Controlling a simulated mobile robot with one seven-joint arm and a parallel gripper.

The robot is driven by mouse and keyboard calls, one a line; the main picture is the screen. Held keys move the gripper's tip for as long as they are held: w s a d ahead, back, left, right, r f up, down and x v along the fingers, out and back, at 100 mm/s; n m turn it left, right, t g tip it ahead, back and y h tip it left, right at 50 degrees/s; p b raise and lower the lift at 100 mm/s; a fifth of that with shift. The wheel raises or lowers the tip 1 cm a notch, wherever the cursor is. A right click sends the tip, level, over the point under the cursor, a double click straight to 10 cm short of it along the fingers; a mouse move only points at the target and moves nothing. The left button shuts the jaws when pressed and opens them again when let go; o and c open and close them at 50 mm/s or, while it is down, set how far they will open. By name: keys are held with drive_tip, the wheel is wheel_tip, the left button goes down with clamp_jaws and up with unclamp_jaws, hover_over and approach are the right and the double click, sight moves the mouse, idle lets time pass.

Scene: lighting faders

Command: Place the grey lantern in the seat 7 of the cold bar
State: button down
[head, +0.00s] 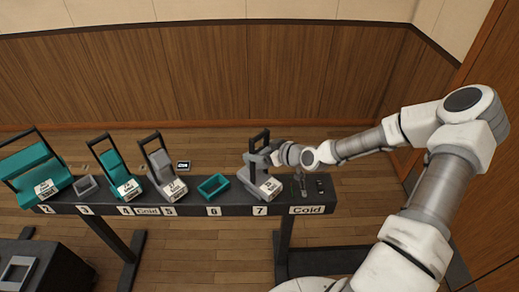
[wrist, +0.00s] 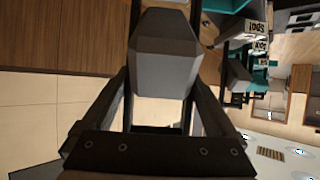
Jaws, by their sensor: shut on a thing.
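The grey lantern (head: 258,178) has a dark upright handle and a pale label on its front. It stands upright at seat 7 of the dark cold bar (head: 187,209), just above the number 7 plate (head: 260,211). Its base hides the seat, so I cannot tell whether it is fully down in it. My gripper (head: 275,154) reaches in from the right and is shut on the lantern near its handle. In the wrist view the lantern's grey body (wrist: 162,52) fills the space between the fingers.
Seat 6 holds only an empty teal frame (head: 213,187); seat 3 shows an empty grey frame (head: 86,185). Another grey lantern (head: 164,175) stands at seat 5, teal ones at seat 4 (head: 118,176) and seat 2 (head: 37,172). A dark stand (head: 45,270) is at the lower left.

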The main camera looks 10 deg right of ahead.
drive_tip(key=shift+f, duration=0.1)
unclamp_jaws()
drive_tip(key=shift+r, duration=0.3)
drive_tip(key=v, duration=1.2)
drive_tip(key=shift+p, duration=0.3)
drive_tip(key=shift+f, duration=0.2)
